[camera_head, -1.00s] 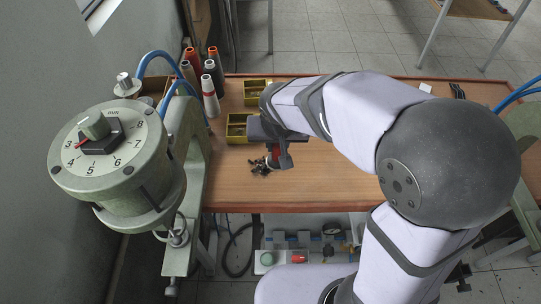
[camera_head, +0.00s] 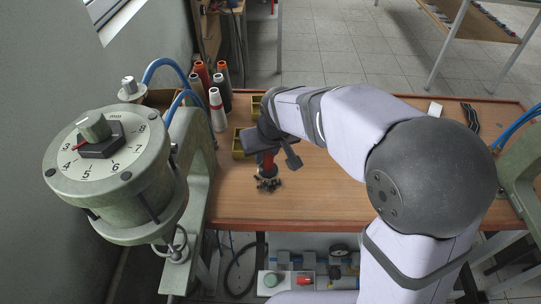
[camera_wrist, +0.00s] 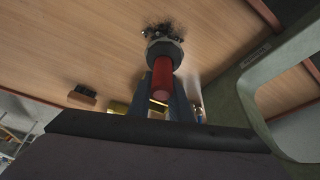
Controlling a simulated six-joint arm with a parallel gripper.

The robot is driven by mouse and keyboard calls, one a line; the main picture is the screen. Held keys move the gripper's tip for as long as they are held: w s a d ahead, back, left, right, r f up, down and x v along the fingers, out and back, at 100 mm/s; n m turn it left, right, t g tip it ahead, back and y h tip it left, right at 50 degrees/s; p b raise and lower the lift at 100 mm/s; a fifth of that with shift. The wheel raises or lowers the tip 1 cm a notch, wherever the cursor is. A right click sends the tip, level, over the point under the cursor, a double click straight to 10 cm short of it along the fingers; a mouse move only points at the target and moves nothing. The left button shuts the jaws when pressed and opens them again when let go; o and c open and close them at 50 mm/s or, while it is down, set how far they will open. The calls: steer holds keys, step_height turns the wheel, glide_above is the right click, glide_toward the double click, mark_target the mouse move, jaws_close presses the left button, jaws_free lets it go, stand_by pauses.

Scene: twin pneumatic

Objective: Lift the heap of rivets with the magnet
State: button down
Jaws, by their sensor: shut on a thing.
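My gripper (camera_head: 268,152) is shut on the magnet (camera_head: 268,163), which has a red handle and a grey disc at its lower end. In the wrist view the red handle of the magnet (camera_wrist: 162,76) stands between my fingers (camera_wrist: 164,95), with the grey disc beyond it. The heap of dark rivets (camera_head: 268,186) lies on the wooden bench, right at the disc. In the wrist view the rivets (camera_wrist: 166,29) spread just past the disc's edge. The disc hides part of the heap, and I cannot tell whether any rivets cling to it.
Yellow bins (camera_head: 238,142) stand behind my gripper, partly hidden by it. Thread cones (camera_head: 217,108) stand at the back left. A green press with a numbered dial (camera_head: 108,150) rises at the left. The bench top (camera_head: 330,195) is clear to the right of the heap.

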steer(key=shift+n+y, duration=0.3)
steer(key=shift+n, duration=0.4)
steer(key=shift+f+b, duration=1.7)
steer(key=shift+f, duration=0.7)
steer(key=shift+f, duration=0.35)
steer(key=shift+r, duration=0.1)
step_height(320, 180, up, 7)
steer(key=p, duration=0.5)
steer(key=shift+p, duration=0.35)
